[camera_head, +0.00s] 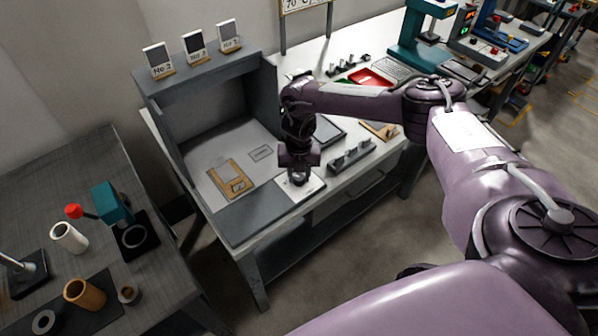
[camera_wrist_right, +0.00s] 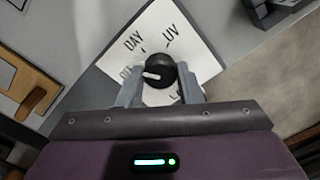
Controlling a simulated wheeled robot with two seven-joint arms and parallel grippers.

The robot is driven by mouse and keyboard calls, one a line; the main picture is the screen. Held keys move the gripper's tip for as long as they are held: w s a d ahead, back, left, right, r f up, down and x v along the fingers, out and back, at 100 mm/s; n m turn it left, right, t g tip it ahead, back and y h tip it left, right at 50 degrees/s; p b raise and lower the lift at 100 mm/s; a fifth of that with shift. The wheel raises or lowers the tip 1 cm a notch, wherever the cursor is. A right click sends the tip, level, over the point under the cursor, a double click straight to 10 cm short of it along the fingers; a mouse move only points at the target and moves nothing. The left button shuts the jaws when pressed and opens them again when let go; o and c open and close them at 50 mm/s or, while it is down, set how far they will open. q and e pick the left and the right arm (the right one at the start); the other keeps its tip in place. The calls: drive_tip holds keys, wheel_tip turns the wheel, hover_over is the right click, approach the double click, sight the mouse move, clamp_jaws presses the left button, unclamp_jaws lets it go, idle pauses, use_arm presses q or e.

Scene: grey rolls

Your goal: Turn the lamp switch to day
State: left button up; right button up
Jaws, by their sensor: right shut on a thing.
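The lamp switch is a black round knob (camera_wrist_right: 160,70) with a white pointer, on a white label plate (camera_wrist_right: 198,58) marked DAY, UV and other words partly hidden by my fingers. In the right wrist view the pointer lies toward the left, at a partly covered label below DAY, not at DAY. My right gripper (camera_wrist_right: 160,86) has one finger on each side of the knob and is shut on it. In the head view the right gripper (camera_head: 299,177) points down over the white plate (camera_head: 313,189) at the bench's front edge. My left gripper is out of view.
A grey booth (camera_head: 205,75) stands behind, with numbered cards on top. A wooden clipboard (camera_head: 231,178) lies left of the plate. A grey rack (camera_head: 352,156) stands to the right. A side table (camera_head: 60,180) at left holds several rolls and a teal press.

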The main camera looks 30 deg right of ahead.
sight(299, 177)
drive_tip(key=m+p, duration=0.1)
drive_tip(key=m, duration=0.5)
drive_tip(key=shift+r+p, duration=0.1)
drive_tip(key=shift+p, duration=0.2)
idle(0.4)
drive_tip(key=o, duration=1)
drive_tip(key=shift+c, duration=0.2)
wheel_tip(299, 177, up, 8)
drive_tip(key=shift+f+b, duration=0.15)
drive_tip(key=shift+b, duration=0.3)
